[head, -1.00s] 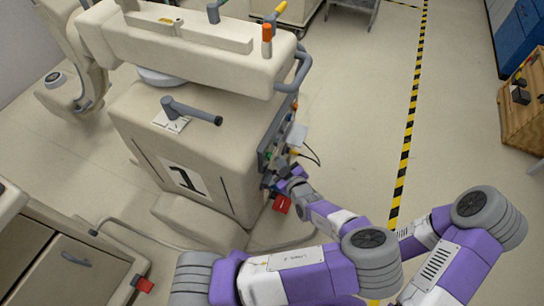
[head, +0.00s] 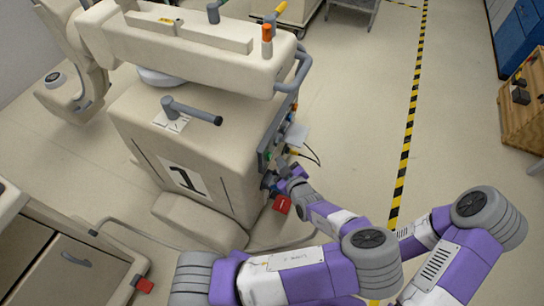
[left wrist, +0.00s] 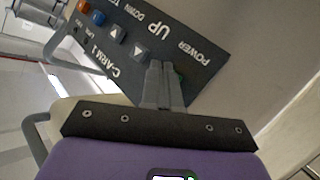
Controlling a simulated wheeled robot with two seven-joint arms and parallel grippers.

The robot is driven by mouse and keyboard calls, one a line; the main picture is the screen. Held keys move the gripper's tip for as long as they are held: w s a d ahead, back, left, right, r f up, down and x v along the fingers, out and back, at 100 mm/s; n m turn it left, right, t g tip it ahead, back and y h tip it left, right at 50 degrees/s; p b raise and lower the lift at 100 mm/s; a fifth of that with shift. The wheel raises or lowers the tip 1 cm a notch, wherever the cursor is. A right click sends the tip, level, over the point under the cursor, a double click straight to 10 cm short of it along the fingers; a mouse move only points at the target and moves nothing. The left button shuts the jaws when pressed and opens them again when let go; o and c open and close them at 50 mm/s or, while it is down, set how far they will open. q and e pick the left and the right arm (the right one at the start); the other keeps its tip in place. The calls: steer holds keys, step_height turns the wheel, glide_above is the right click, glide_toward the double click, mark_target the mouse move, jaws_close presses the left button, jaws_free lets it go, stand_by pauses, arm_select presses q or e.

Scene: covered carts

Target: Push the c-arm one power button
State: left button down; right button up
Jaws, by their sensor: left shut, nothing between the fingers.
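The C-arm one cart (head: 195,150) is a beige covered machine with a "1" label on its front. Its dark control panel (left wrist: 125,50) fills the upper part of the left wrist view, with C-ARM 1, POWER, UP and DOWN lettering. My left gripper (left wrist: 160,68) is shut and empty, its fingertips over the panel beside the POWER lettering. A sliver of green, apparently the power button (left wrist: 180,73), shows just behind the fingertips. Contact cannot be told. In the head view my left gripper (head: 270,181) is at the cart's right side.
Blue and orange buttons and arrow buttons (left wrist: 116,32) sit on the same panel. A red block (head: 282,204) is low by the cart's side. Open floor with a striped line (head: 408,130) lies to the right.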

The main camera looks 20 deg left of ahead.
stand_by(0.6)
arm_select(q)
steer(key=shift+a, duration=0.45)
steer(key=shift+a+b, duration=0.25)
steer(key=shift+b, duration=0.05)
steer(key=shift+d, duration=0.7)
steer(key=d+p, duration=0.2)
steer(key=d, duration=0.4)
stand_by(0.5)
steer(key=shift+s, duration=0.1)
stand_by(0.3)
